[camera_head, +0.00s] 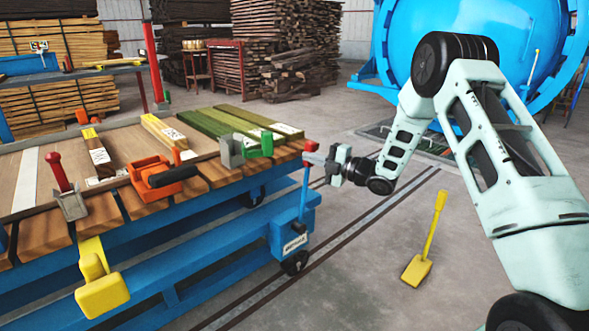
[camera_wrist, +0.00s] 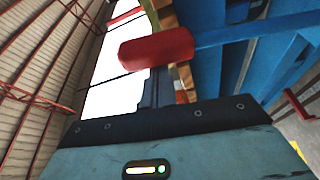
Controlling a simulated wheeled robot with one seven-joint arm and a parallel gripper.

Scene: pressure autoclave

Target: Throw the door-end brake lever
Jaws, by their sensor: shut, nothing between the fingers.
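The door-end brake lever is a blue bar (camera_head: 304,190) with a red grip (camera_head: 310,146) on top. It rises nearly upright from a blue box (camera_head: 292,238) at the right end of the trolley. My gripper (camera_head: 312,158) is shut and empty, with its fingertips right at the lever just below the red grip. In the wrist view the red grip (camera_wrist: 157,48) lies just beyond the shut fingers (camera_wrist: 158,88), and the blue bar (camera_wrist: 250,30) runs off to the right. I cannot tell whether the fingers touch the lever.
The blue trolley (camera_head: 165,275) carries boards, clamps and another red-handled lever (camera_head: 60,172) at left. A blue autoclave (camera_head: 475,40) stands behind my arm. Rails (camera_head: 350,240) cross the open floor.

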